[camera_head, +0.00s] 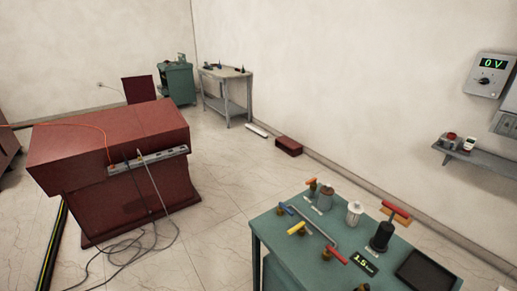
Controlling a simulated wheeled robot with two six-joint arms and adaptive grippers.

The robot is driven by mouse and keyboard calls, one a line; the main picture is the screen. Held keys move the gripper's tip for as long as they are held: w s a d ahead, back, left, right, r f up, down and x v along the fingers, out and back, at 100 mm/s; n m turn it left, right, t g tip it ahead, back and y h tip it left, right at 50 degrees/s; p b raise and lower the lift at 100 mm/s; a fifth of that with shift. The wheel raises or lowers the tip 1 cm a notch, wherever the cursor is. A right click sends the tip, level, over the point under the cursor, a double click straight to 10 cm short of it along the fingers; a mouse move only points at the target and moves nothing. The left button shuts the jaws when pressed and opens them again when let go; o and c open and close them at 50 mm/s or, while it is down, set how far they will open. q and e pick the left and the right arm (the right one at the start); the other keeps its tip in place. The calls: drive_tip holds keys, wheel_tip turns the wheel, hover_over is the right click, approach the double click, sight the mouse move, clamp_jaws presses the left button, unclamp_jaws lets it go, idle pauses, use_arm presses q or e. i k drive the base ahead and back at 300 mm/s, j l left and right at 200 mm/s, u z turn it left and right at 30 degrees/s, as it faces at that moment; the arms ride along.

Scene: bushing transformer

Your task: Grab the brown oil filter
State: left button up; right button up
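A green table (263,234) stands at the lower right with several small items on it. A grey-brown cylinder (324,199) stands upright near its back left corner; it may be the oil filter, but its details are too small to be sure. A small dark bottle-like item (312,187) stands just left of it. A white ribbed item (354,212) stands to its right. Neither of my grippers shows in the head view, so their places and states are not seen.
A black pump-like item (381,235) with an orange handle, coloured-handle valves (297,228) and a dark tray (424,272) share the green table. A red bench (110,140) stands left, with loose cables (130,245) on the floor. Tiled floor between is mostly clear.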

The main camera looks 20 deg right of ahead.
sight(327, 190)
drive_tip(key=z, duration=1.2)
drive_tip(key=i+j+z, duration=0.25)
drive_tip(key=j+z, duration=0.2)
drive_tip(key=j, duration=0.65)
drive_tip(key=i+j+z, duration=0.1)
drive_tip(key=j+z, duration=0.3)
drive_tip(key=j, duration=0.75)
drive_tip(key=j+z, duration=0.45)
drive_tip(key=j, duration=0.7)
drive_tip(key=i+j+z, duration=0.2)
drive_tip(key=j, duration=0.15)
drive_tip(key=i+j+z, duration=0.15)
drive_tip(key=j, duration=0.25)
drive_tip(key=i+j+z, duration=0.2)
drive_tip(key=j, duration=0.2)
drive_tip(key=j+z, duration=0.15)
drive_tip(key=j, duration=0.25)
drive_tip(key=j+z, duration=0.2)
drive_tip(key=j, duration=0.25)
drive_tip(key=i, duration=0.05)
